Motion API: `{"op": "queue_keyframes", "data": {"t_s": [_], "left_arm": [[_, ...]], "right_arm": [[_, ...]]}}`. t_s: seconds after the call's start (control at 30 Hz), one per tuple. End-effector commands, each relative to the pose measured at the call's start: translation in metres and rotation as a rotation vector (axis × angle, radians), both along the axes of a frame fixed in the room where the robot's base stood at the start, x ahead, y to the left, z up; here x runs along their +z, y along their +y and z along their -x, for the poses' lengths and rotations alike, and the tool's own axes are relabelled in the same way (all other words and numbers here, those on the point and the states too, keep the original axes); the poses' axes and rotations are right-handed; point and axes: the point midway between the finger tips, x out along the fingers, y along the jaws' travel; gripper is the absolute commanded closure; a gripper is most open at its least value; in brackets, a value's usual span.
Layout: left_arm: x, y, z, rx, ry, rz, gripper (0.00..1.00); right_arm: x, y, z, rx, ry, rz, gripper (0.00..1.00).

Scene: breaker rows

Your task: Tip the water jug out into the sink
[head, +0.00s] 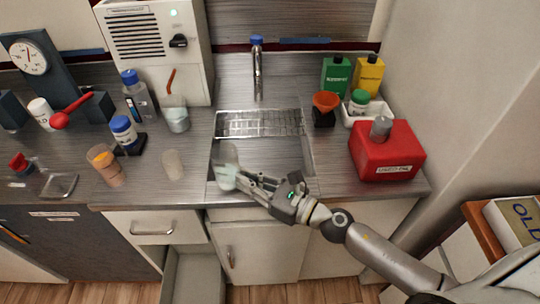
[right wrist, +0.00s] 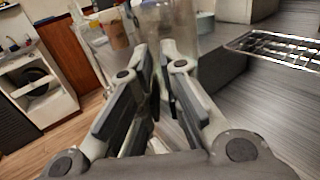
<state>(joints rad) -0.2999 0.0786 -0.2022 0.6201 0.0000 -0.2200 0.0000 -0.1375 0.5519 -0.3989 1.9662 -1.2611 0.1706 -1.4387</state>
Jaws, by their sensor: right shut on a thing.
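A clear, pale jug (head: 225,166) is at the front left edge of the sink (head: 287,158) in the head view. My right gripper (head: 238,179) is shut on it, reaching in from the right across the counter's front. In the right wrist view the transparent jug (right wrist: 167,25) stands between and beyond the fingertips (right wrist: 167,55). It looks slightly tilted in the head view; how much water it holds cannot be told. The sink has a wire rack (head: 260,123) across its back part and a blue-topped tap (head: 258,68) behind. My left gripper is not in view.
A clear cup (head: 173,165) and an orange-filled cup (head: 107,168) stand left of the sink. A drawer (head: 193,275) below the counter is open.

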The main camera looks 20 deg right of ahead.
Motion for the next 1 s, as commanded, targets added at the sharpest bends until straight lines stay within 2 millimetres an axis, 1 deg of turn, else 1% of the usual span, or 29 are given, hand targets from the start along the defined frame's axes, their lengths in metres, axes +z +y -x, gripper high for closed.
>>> {"op": "queue_keyframes", "data": {"t_s": [0.1,0.47,1.0], "left_arm": [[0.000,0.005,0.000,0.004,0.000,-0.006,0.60],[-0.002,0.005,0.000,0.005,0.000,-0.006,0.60],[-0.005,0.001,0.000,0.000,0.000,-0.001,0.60]], "right_arm": [[0.001,0.001,0.000,0.003,-0.002,-0.001,1.00],[0.002,-0.002,-0.002,-0.002,0.017,-0.037,1.00],[0.013,-0.015,-0.008,0.000,0.141,-0.263,1.00]]}}
